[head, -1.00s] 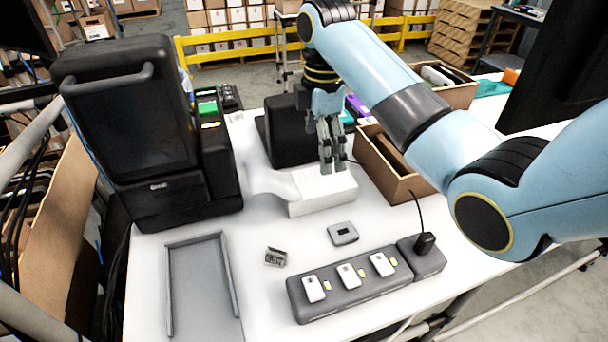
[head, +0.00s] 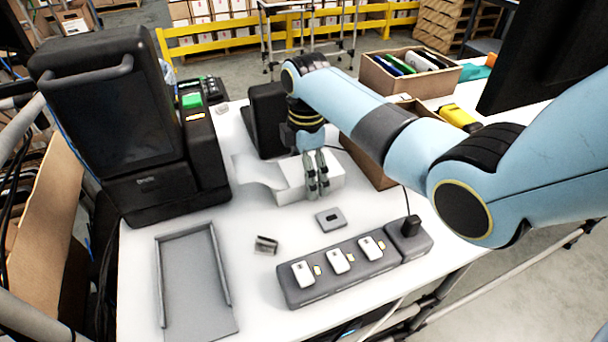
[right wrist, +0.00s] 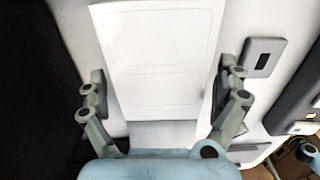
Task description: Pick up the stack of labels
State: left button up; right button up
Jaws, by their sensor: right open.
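The stack of labels (head: 330,178) is a white block lying on the white table, with a pale curled strip at its left side. It also shows in the right wrist view (right wrist: 158,45) as a white stack with faint label outlines on top. My right gripper (head: 318,191) is open at the stack, its fingers partly hiding the front. In the right wrist view its fingers (right wrist: 164,78) stand to either side of the stack, with gaps visible. I cannot tell how far down they reach. My left gripper is not in view.
A black printer (head: 268,118) stands behind the stack and a black touchscreen machine (head: 120,130) at left. An open carton (head: 366,158) is at right. A grey device (head: 331,219), a charging strip (head: 340,268) and a grey tray (head: 197,285) lie in front.

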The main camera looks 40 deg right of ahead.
jog(key=c, duration=1.4)
jog(key=shift+r, duration=0.15)
